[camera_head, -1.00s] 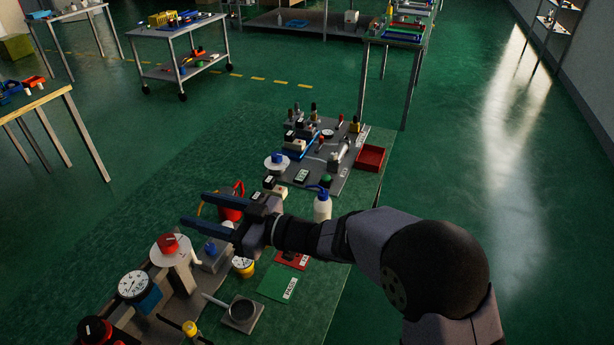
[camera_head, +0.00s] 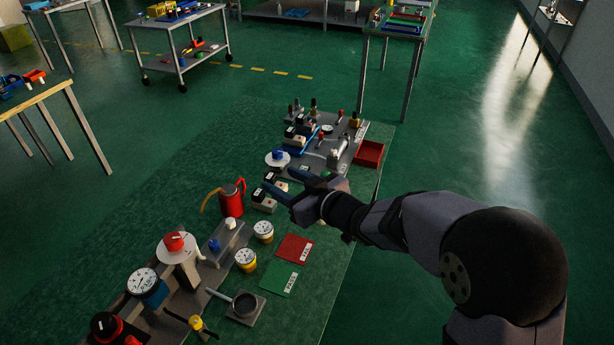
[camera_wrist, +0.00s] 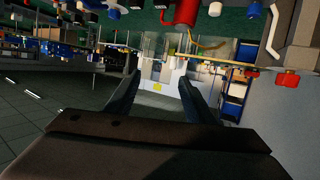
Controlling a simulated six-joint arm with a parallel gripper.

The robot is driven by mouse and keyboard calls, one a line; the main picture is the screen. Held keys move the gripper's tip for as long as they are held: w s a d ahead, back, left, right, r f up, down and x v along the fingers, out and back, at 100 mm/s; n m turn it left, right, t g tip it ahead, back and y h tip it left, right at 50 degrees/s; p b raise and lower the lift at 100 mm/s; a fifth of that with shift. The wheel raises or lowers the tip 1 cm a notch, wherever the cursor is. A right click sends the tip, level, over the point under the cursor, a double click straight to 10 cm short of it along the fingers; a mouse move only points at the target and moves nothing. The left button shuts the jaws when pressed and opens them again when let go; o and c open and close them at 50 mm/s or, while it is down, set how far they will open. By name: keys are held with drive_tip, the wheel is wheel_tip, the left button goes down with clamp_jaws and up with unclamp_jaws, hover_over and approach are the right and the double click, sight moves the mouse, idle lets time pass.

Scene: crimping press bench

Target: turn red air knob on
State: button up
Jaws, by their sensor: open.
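A red knob (camera_head: 174,241) sits on a round white dial plate on a grey stand, left of centre in the head view. A second, black-and-red knob (camera_head: 104,325) is at the bottom left. I cannot read a label showing which is the air knob. My gripper (camera_head: 283,180) is open and empty, over the far half of the bench, well up and right of both knobs. In the wrist view my two fingers (camera_wrist: 158,98) are spread with nothing between them. A red knob-like part (camera_wrist: 288,79) shows at right there; I cannot tell which one.
A red canister (camera_head: 232,198) with a yellow hose stands left of my gripper. A gauge (camera_head: 147,283) is beside the white dial. A valve board and red tray (camera_head: 369,153) are beyond.

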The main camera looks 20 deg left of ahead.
drive_tip(key=shift+m+t+h, duration=0.6)
drive_tip(key=shift+m+h, duration=0.1)
drive_tip(key=shift+h, duration=0.2)
drive_tip(key=shift+w+d+f+p, duration=0.15)
drive_tip(key=shift+w+d, duration=0.25)
drive_tip(key=shift+d, duration=0.35)
drive_tip(key=shift+w+d+r+p, duration=0.1)
drive_tip(key=shift+w+d, duration=0.35)
drive_tip(key=shift+d, duration=0.25)
drive_tip(key=shift+w+d+f+p, duration=0.15)
drive_tip(key=shift+w+d, duration=0.25)
drive_tip(key=shift+d, duration=0.35)
drive_tip(key=shift+r, duration=0.1)
drive_tip(key=n+g+y+b, duration=0.65)
drive_tip(key=n+g, duration=0.25)
drive_tip(key=g, duration=0.4)
approach(165, 240)
drive_tip(key=x, duration=0.5)
drive_tip(key=shift+w+a, duration=0.15)
drive_tip(key=shift+a, duration=0.1)
drive_tip(key=shift+w+f+h+b, duration=0.1)
drive_tip(key=shift+f+h+b, duration=0.2)
drive_tip(key=shift+b, duration=0.15)
drive_tip(key=shift+d+f, duration=0.1)
drive_tip(key=shift+p+x, duration=0.75)
drive_tip(key=shift+x, duration=2.9)
drive_tip(key=shift+w, duration=0.1)
